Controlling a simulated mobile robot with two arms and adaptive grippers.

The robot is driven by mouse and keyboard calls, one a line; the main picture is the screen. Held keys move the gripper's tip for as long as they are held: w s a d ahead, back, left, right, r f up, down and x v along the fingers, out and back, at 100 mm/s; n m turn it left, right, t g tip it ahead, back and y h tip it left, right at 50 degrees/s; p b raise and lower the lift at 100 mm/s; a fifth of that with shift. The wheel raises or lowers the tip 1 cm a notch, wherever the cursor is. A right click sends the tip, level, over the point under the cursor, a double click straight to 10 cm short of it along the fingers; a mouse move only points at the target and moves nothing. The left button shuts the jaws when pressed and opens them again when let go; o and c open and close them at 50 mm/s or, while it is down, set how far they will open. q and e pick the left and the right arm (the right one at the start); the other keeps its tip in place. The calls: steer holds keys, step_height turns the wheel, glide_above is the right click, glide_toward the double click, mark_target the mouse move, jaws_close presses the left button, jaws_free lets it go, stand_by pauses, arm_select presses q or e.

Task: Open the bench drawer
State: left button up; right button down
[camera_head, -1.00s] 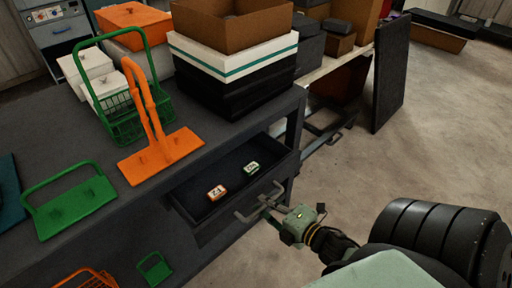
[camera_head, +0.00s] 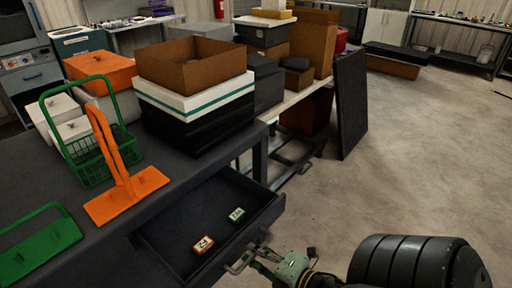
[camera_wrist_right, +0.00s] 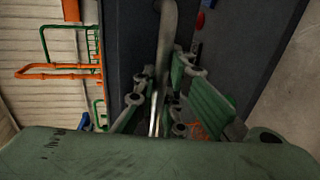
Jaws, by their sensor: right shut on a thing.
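The bench drawer (camera_head: 177,246) is dark and stands pulled out from under the dark bench top (camera_head: 40,160). Two small tags lie in it, one orange and white (camera_head: 203,244) and one green and white (camera_head: 237,215). The drawer's grey bar handle (camera_head: 236,267) is on its front face. My green right gripper (camera_head: 256,256) is at this handle and shut on it. In the right wrist view the handle (camera_wrist_right: 168,35) runs between the fingers of the right gripper (camera_wrist_right: 163,85). My left gripper is not in view.
On the bench stand a green basket (camera_head: 88,160), an orange handled plate (camera_head: 128,196), a green handled plate (camera_head: 40,250) and a brown open box (camera_head: 195,75) on white and black boxes. A dark upright panel (camera_head: 350,105) stands beyond. Floor (camera_head: 420,160) to the right is clear.

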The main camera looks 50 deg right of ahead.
steer(key=c, duration=2.2)
jaws_free()
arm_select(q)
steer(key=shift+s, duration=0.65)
arm_select(e)
steer(key=o, duration=0.4)
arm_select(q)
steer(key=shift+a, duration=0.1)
arm_select(e)
steer(key=shift+s, duration=0.1)
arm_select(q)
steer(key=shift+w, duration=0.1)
arm_select(e)
steer(key=v, duration=1.1)
steer(key=shift+s, duration=0.4)
steer(key=shift+d, duration=0.1)
